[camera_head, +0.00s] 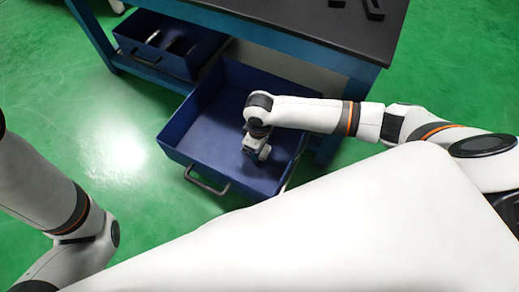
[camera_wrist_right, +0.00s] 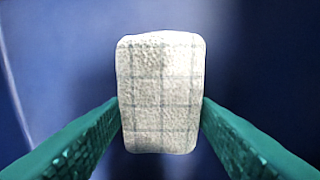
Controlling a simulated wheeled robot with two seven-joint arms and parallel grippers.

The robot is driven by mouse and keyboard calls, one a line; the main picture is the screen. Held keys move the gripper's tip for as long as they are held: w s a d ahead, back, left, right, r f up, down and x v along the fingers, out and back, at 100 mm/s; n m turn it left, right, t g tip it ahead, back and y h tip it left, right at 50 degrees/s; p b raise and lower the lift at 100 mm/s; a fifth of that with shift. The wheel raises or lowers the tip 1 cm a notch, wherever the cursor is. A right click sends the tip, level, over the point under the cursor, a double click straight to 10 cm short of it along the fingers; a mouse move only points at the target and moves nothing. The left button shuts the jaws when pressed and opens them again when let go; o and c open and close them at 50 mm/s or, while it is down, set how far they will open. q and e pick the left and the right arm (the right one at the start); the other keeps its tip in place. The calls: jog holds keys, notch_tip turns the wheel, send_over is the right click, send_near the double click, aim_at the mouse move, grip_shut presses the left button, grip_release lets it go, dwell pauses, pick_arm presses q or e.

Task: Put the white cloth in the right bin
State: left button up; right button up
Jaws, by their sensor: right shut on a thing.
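The white cloth (camera_wrist_right: 160,92) is a pale block-like piece with a faint grey grid. In the right wrist view it sits between the two green fingers of my right gripper (camera_wrist_right: 160,120), which is shut on it. Dark blue surface fills the background behind it. In the head view my right gripper (camera_head: 257,150) points down inside the right bin (camera_head: 205,115), a blue open drawer with a front handle. A small pale part shows at the gripper's tip, too small to tell cloth from finger. My left gripper is out of view; only its arm shows at the left.
The left bin (camera_head: 155,62), also blue, holds dark items. A workbench (camera_head: 290,22) with a black top and blue frame stands above both bins, with black parts (camera_head: 372,8) on it. The green floor (camera_head: 110,140) is clear at the left.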

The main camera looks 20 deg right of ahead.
jog(key=shift+f, duration=0.15)
jog(key=shift+f, duration=0.1)
jog(key=o, duration=1)
jog(key=shift+c, duration=0.2)
